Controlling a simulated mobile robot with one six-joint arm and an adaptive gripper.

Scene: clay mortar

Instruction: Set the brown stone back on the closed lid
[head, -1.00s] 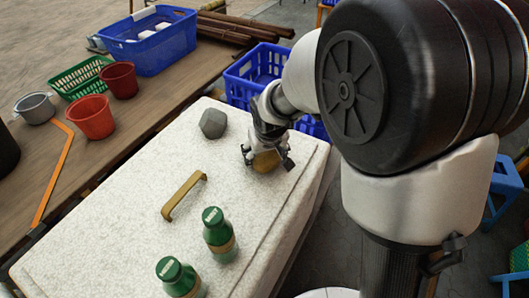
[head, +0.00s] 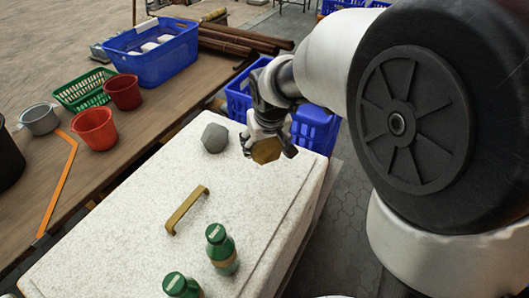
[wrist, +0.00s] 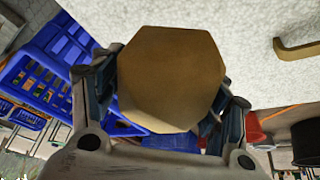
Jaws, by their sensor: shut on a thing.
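The brown stone (head: 266,151) is faceted and held in my gripper (head: 269,148), near the far right end of the white speckled lid (head: 150,222). In the wrist view the stone (wrist: 170,75) sits between the two fingers of my gripper (wrist: 163,98), which are shut on it from both sides. The stone appears raised clear of the lid, with its underside apart from the surface. The lid is closed and has a brass-coloured handle (head: 186,211). The handle also shows at the right of the wrist view (wrist: 298,47).
A grey stone (head: 214,138) lies on the lid just left of my gripper. Two green-capped bottles (head: 221,252) stand nearer on the lid. Blue crates (head: 316,130) stand beyond its far end. A bench (head: 105,160) with red pots and baskets runs along the left.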

